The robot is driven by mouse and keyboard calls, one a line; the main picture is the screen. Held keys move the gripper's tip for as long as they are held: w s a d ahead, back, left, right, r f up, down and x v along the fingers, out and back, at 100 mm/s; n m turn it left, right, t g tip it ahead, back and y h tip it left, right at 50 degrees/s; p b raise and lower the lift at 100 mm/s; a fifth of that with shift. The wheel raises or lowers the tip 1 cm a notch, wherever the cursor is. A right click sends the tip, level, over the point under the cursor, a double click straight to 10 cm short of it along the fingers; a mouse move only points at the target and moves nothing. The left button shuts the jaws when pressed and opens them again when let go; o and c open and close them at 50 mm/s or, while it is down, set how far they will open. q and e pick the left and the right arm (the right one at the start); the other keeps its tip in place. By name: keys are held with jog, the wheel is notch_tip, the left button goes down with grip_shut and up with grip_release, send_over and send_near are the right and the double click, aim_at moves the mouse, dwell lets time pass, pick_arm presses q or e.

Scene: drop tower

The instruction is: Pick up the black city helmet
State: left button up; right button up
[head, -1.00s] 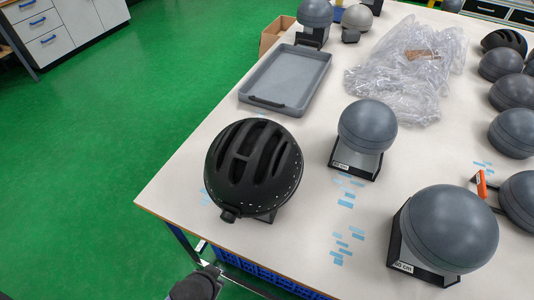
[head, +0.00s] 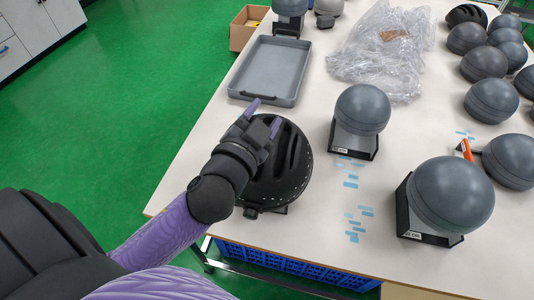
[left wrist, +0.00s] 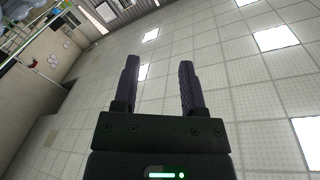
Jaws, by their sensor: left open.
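The black city helmet (head: 289,170) sits on a stand near the left edge of the table in the head view, with long vents and a row of small light dots along its rim. My left gripper (head: 263,116) is in front of the helmet's left upper part in the picture and hides it. Its two purple fingers are apart and empty. The left wrist view also shows the open gripper (left wrist: 158,75), pointing at ceiling panels, with no helmet in sight. I cannot tell whether the gripper touches the helmet. My right gripper is not in view.
A grey tray (head: 291,40) lies behind the helmet, with crumpled clear plastic (head: 385,55) to its right. Grey headforms on stands, such as the near one (head: 450,197) and a smaller one (head: 362,110), stand to the right. Blue tape marks (head: 350,181) lie between them.

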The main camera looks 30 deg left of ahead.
pick_arm(q)
jog(key=d+r+m+g+h, duration=0.2)
jog(key=d+r+m+h, duration=0.25)
jog(key=m+h, duration=0.45)
jog(key=d+r+m+g+h, duration=0.1)
jog(key=d+r+m+h, duration=0.35)
jog(key=m+h, duration=0.5)
notch_tip(320, 180, down, 8)
jog(key=a+m+g+y, duration=0.3)
jog(key=m+g+y, duration=0.4)
jog(key=m+g, duration=0.15)
jog(key=a+f+n+y, duration=0.1)
jog(key=a+f+y, duration=0.1)
jog(key=a+y, duration=0.85)
jog(key=shift+g+h, duration=0.55)
jog(key=shift+h, duration=0.35)
jog(key=x, duration=0.3)
jog(key=a+x, duration=0.1)
jog(key=x, duration=0.2)
jog(key=a+x, duration=0.1)
jog(key=x, duration=0.2)
jog(key=shift+w+f+b, duration=0.25)
jog(key=shift+f+b, duration=0.05)
jog(key=shift+b, duration=0.1)
grip_shut()
